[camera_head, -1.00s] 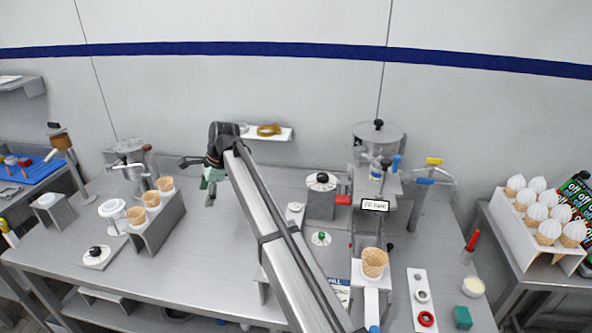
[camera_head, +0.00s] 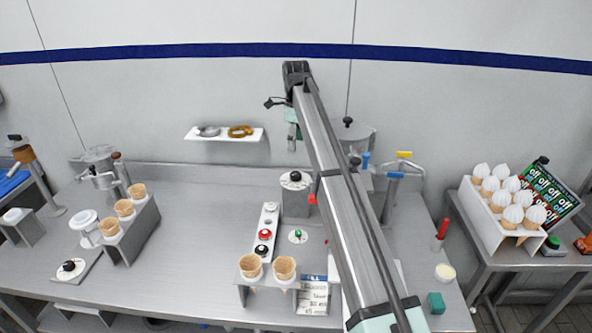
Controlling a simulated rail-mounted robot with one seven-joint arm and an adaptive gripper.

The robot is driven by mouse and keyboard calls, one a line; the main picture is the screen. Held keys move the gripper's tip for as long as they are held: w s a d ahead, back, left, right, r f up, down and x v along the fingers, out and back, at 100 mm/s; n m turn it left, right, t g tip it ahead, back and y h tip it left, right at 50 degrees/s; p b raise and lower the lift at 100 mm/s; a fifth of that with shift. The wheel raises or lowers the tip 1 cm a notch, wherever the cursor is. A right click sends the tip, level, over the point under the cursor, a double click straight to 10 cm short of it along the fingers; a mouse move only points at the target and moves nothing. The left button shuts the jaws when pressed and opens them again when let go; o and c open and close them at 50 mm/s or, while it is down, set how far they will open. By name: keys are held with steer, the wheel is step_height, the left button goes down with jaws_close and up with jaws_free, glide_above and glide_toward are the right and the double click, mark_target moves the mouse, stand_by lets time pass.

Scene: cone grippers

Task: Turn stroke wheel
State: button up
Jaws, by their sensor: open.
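The filling machine stands at the middle right of the bench, largely hidden behind my arm. Its hopper with a black knob (camera_head: 348,124) shows just right of the arm. I cannot make out the stroke wheel; it may be behind the arm. A grey box with a black round knob on a white disc (camera_head: 295,177) stands left of the arm. My gripper (camera_head: 270,102) is small in the view, high up near the wall, left of the hopper. Its dark fingers point left, open, with nothing visible between them.
A wall shelf (camera_head: 224,138) with rings hangs below and left of my gripper. Cones stand in a left rack (camera_head: 140,235) and a front holder (camera_head: 268,274). A button strip (camera_head: 264,230) lies on the bench. A blue-handled valve (camera_head: 395,175) stands right of my arm.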

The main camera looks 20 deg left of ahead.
mark_target(296, 174)
step_height(296, 174, down, 13)
steer(key=p, duration=0.3)
steer(key=shift+r, duration=0.2)
steer(key=shift+s, duration=0.1)
steer(key=c, duration=1.2)
